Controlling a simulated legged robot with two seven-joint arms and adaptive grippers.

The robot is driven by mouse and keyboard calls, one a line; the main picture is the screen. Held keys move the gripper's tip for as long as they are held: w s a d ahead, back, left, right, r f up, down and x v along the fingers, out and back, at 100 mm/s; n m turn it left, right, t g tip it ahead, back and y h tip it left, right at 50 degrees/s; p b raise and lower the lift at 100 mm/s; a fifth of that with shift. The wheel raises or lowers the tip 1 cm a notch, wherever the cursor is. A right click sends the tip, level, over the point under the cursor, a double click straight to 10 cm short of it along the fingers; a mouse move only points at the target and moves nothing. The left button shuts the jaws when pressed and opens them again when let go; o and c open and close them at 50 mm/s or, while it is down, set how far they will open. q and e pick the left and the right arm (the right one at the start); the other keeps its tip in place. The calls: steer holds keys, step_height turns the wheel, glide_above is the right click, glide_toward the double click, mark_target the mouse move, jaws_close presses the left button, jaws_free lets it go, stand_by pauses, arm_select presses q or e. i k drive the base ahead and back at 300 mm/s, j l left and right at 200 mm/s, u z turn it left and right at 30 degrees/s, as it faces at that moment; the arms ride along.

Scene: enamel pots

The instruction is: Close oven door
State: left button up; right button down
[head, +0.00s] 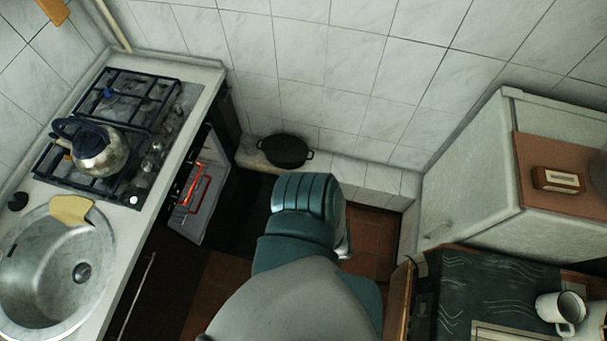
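The oven (172,205) is built in under the gas hob at the left. Its door (212,210) shows as a greyish panel with a red bar-like piece (199,188) on it. The door looks partly open, standing out from the cabinet front, though the exact angle is hard to tell. My teal and grey arm (300,245) comes up from the bottom middle, to the right of the door and apart from it in the picture. No gripper fingers show for either hand.
A kettle (97,152) stands on the hob beside a round sink (55,262). A black pot (286,150) sits on a ledge by the tiled wall. A white cabinet (475,190) and a table with mugs (562,308) are at the right. Some red floor (370,243) is visible.

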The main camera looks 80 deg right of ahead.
mark_target(242, 214)
steer(key=k+l+z, duration=0.1)
steer(key=z, duration=0.25)
steer(key=k+l+z, duration=0.1)
steer(key=z, duration=0.3)
steer(key=i+l+z, duration=0.35)
steer(key=k+j, duration=0.1)
steer(key=k, duration=0.05)
